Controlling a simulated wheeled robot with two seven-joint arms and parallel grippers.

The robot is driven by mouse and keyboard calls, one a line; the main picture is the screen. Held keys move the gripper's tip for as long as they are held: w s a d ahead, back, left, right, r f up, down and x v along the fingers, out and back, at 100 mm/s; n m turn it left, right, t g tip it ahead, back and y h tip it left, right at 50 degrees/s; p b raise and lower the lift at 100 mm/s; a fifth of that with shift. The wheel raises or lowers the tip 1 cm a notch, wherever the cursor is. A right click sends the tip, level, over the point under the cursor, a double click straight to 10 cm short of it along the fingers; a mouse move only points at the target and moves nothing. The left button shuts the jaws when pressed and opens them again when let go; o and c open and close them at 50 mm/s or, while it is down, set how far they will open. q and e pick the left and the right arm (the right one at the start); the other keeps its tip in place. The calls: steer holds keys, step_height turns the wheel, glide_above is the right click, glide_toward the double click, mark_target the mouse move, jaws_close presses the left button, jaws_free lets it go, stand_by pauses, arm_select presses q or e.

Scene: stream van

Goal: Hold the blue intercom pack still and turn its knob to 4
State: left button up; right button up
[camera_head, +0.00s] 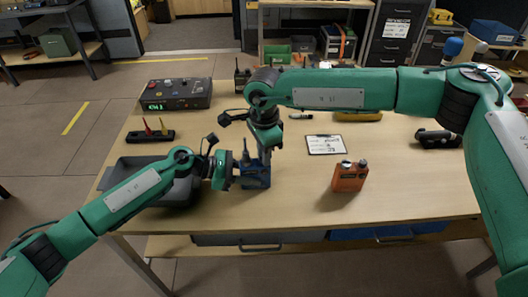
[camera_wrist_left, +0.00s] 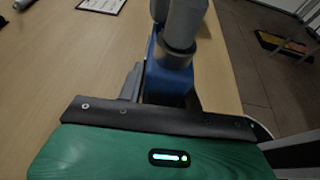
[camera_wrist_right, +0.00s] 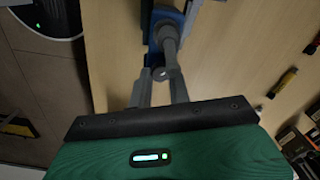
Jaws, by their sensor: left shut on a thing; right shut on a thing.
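The blue intercom pack (camera_head: 257,176) stands on the table in the middle of the head view. My left gripper (camera_head: 236,172) comes from the left and is shut on the pack's body; the pack (camera_wrist_left: 165,82) also shows between its fingers in the left wrist view. My right gripper (camera_head: 266,148) reaches down from above and is shut on the knob (camera_wrist_right: 166,72) on top of the pack. The right gripper's fingers cover much of the knob, and I cannot read its number or pointer.
An orange pack (camera_head: 349,176) stands to the right, near a clipboard (camera_head: 325,145). A dark grey tray (camera_head: 178,193) lies at the left under my left arm. A control box (camera_head: 176,95) and a black strip with small upright parts (camera_head: 150,135) sit behind. The front right of the table is clear.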

steer(key=shift+m, duration=0.3)
steer(key=shift+m, duration=1.2)
steer(key=m, duration=0.2)
steer(key=shift+m, duration=1.8)
